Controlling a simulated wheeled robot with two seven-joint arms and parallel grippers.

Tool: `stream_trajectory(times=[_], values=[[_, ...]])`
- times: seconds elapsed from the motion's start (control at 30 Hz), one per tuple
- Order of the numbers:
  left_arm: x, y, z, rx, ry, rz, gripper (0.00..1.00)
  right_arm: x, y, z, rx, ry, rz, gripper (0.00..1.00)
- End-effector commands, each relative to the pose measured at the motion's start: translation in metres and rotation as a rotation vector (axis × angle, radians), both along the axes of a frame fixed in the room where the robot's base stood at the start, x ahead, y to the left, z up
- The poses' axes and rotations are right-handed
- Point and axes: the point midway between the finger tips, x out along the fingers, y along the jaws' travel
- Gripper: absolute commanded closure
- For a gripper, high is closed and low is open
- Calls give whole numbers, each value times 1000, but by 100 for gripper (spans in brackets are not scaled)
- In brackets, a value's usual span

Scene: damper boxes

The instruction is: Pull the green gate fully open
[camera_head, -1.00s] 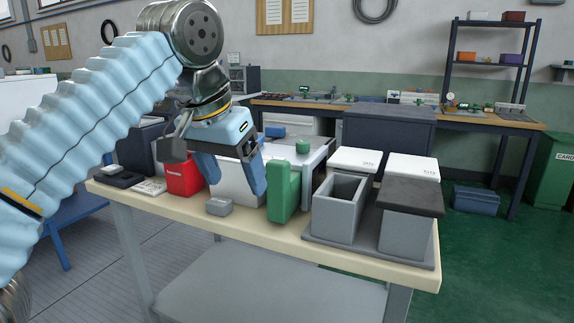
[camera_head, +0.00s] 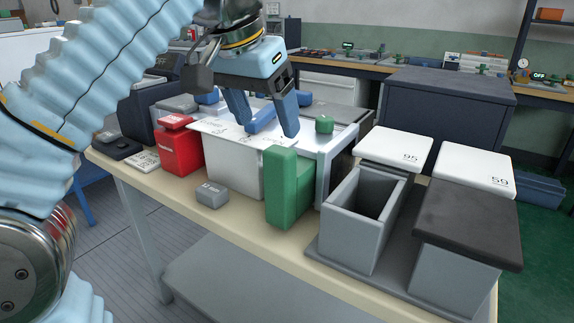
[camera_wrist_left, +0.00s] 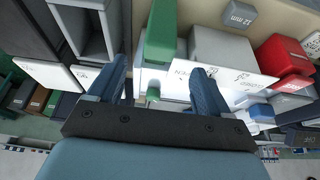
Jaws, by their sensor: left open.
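The green gate (camera_head: 288,190) is an upright, L-shaped green block at the table's front edge, between a white box and a grey-framed box. It also shows at the top middle of the left wrist view (camera_wrist_left: 162,30). My left gripper (camera_head: 268,128) is open and points down, above and behind the gate, apart from it. In the left wrist view its two blue fingers (camera_wrist_left: 160,72) are spread wide, with nothing held between them. A small green knob (camera_head: 324,125) stands on the box behind the gate. My right gripper is not in view.
An open grey box (camera_head: 363,232) and a dark-lidded grey box (camera_head: 468,215) stand to the right. White lids marked 95 (camera_head: 395,147) and 59 (camera_head: 474,174) are behind them. A red box (camera_head: 180,150) and small grey block (camera_head: 212,194) are left of the gate.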

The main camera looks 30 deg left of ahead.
Motion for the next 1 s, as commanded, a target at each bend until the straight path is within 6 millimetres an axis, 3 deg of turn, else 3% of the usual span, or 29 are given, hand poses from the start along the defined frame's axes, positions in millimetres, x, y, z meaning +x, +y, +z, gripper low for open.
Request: stream_trajectory(times=[0.03,0.2,0.5,0.93,1.0], values=[[3,0,-16,2,5,2,21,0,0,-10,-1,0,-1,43],[19,-1,-53,1,5,0,21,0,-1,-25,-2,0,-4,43],[40,-3,-100,0,3,1,21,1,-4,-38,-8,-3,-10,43],[44,-3,-108,-1,1,1,21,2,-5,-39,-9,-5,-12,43],[44,-3,-108,-1,1,1,32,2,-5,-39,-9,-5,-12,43]])
